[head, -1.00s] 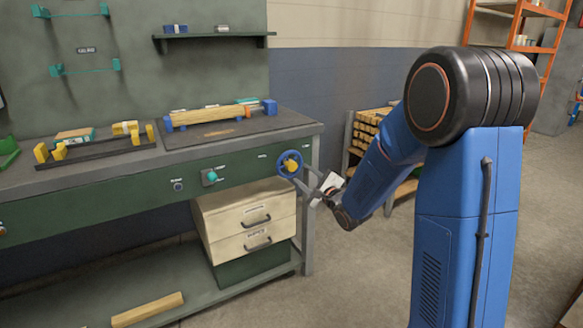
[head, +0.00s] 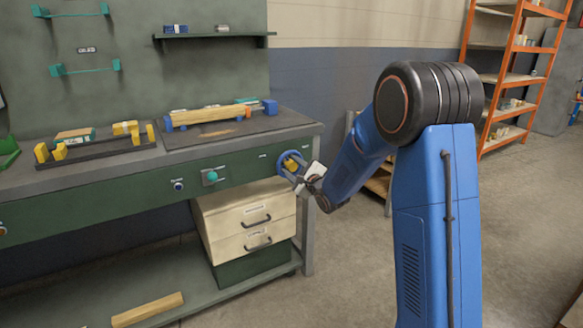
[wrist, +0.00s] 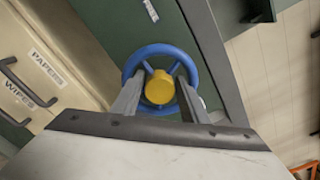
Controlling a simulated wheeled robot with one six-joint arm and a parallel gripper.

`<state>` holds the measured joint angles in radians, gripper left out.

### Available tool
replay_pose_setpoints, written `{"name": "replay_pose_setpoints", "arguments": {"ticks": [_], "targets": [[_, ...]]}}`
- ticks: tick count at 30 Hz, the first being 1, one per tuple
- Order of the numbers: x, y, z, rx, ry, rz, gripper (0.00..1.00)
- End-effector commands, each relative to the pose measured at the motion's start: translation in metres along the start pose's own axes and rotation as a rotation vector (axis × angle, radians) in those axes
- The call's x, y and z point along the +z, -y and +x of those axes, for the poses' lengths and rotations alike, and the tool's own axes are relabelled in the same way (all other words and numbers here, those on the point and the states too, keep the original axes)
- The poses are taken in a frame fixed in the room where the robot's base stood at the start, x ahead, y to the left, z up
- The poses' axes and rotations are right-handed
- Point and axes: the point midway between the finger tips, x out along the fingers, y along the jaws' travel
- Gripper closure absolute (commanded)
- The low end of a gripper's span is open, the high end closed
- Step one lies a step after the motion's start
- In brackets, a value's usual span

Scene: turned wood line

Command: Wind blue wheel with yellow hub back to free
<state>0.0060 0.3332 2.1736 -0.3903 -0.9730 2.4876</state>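The blue wheel (head: 281,164) with its yellow hub (head: 291,163) is on the green front of the bench, near its right end. In the wrist view the blue rim (wrist: 150,50) shows nearly whole around the yellow hub (wrist: 159,88). My gripper (head: 297,173) is at the wheel. In the wrist view its two grey fingers (wrist: 159,78) are spread, one on each side of the hub and overlapping the wheel. I cannot tell whether they touch the hub or rim. The lower rim is partly hidden behind the fingers.
A teal knob (head: 209,177) sits left of the wheel on the bench front. A cream drawer unit (head: 245,215) stands below. A wood piece lies in a blue-ended fixture (head: 269,107) on the benchtop. An orange shelf rack (head: 490,110) stands behind right. The floor in front is open.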

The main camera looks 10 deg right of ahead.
Motion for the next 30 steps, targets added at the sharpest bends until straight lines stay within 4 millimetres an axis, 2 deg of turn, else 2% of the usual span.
{"name": "replay_pose_setpoints", "arguments": {"ticks": [1,3,4,17,30], "targets": [[0.0,0.0,-0.0001,0.0,0.0,0.0,0.7],[0.0,-0.0001,-0.0002,0.0,0.0,0.0,0.86],[0.0,-0.0001,-0.0002,0.0,0.0,0.0,0.91],[0.0,-0.0007,-0.0004,0.001,0.0,-0.072,0.9],[-0.0005,-0.0023,-0.0005,0.001,0.0,-0.431,0.9]]}}
